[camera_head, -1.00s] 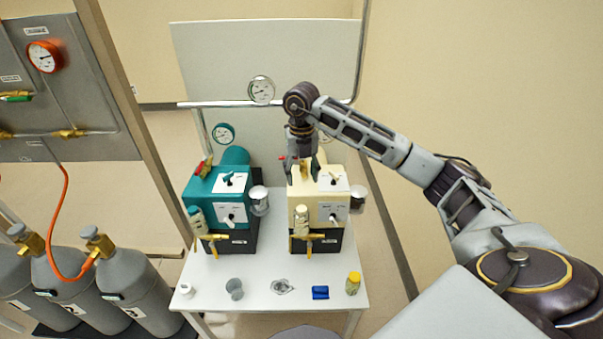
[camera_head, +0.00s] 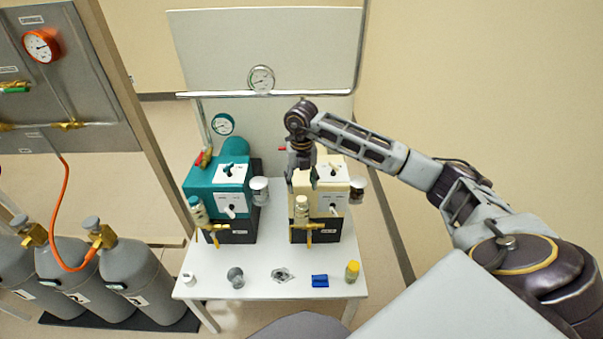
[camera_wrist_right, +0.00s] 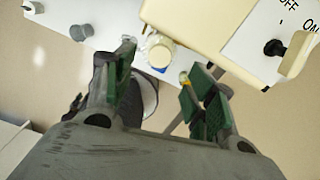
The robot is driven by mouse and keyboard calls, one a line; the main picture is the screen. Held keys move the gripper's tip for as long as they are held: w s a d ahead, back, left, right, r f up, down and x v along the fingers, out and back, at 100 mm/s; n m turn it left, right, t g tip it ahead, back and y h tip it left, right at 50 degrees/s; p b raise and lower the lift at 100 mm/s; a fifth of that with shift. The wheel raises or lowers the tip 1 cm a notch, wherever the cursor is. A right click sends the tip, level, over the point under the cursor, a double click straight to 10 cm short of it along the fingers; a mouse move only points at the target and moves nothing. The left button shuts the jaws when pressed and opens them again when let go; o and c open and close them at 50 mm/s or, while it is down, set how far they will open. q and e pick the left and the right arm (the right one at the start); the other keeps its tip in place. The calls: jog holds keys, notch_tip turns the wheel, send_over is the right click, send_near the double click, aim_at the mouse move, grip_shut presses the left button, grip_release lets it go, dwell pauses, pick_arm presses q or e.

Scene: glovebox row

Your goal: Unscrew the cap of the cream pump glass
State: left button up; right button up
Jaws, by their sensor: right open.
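The cream pump (camera_head: 331,200) stands on the right half of the white table, on a dark base. Its small upright glass (camera_head: 301,215) is at its front left, with a cream cap (camera_head: 301,201) on top and a brass valve below. My right gripper (camera_head: 302,160) hangs at the pump's upper left in the head view, its fingers partly hidden. In the right wrist view my right gripper (camera_wrist_right: 160,72) is open, its green-padded fingers apart. A round cream cap (camera_wrist_right: 160,55) shows just beyond the fingertips, with nothing between the pads. My left gripper is not in view.
A teal pump (camera_head: 216,190) stands to the left. Along the table's front edge are a white cup, a grey cup (camera_head: 235,277), a clear piece, a blue block (camera_head: 320,281) and a yellow-capped bottle (camera_head: 352,271). Grey gas cylinders (camera_head: 140,280) stand at left.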

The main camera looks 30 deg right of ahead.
aim_at(301, 198)
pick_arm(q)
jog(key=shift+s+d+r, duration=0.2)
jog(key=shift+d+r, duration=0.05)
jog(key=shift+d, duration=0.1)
pick_arm(e)
jog(key=shift+f, duration=3.25)
jog(key=shift+c, duration=0.4)
grip_shut()
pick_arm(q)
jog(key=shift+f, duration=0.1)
